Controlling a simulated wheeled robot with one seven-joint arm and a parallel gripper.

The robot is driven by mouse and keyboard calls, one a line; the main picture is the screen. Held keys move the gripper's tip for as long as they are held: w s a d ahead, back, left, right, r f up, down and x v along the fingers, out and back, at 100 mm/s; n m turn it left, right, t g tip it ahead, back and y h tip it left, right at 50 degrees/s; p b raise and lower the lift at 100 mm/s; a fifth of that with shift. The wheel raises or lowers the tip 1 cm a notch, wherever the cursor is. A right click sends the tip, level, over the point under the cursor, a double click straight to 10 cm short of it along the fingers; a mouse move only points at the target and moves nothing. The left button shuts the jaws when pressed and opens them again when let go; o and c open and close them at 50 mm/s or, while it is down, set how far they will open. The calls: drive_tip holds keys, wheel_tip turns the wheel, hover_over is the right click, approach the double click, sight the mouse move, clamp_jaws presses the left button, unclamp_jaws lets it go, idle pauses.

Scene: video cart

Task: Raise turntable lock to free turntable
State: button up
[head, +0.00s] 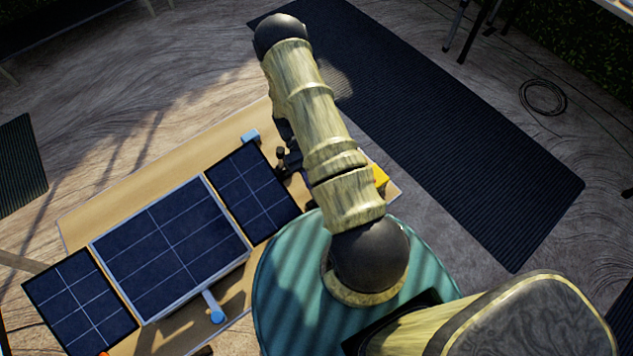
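A tan cart top (160,165) carries dark blue gridded panels, a large middle one (170,245) with a smaller one on each side. A light blue lever-like part (214,309) sticks out from the near edge of the middle panel. A second small light blue part (250,136) sits at the far corner of the right panel. I cannot tell which part, if either, is the turntable lock. My arm crosses the cart's right end. A small dark form (289,158) shows beside it, and I cannot tell whether it belongs to my gripper or the cart. No fingertips are clear.
A yellow object (380,178) is partly hidden behind my arm at the cart's right end. A long dark mat (440,130) lies on the floor to the right. A coiled cable (543,97) and thin stand legs are farther right. Floor beyond the cart is open.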

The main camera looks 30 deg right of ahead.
drive_tip(key=shift+w, duration=0.1)
drive_tip(key=o, duration=1)
drive_tip(key=shift+w+f, duration=0.1)
drive_tip(key=shift+a, duration=0.1)
drive_tip(key=b+v, duration=0.1)
drive_tip(key=v, duration=0.7)
drive_tip(key=b+v, duration=0.2)
drive_tip(key=v, duration=0.7)
drive_tip(key=shift+a, duration=0.2)
drive_tip(key=shift+w, duration=0.1)
drive_tip(key=shift+r, duration=0.3)
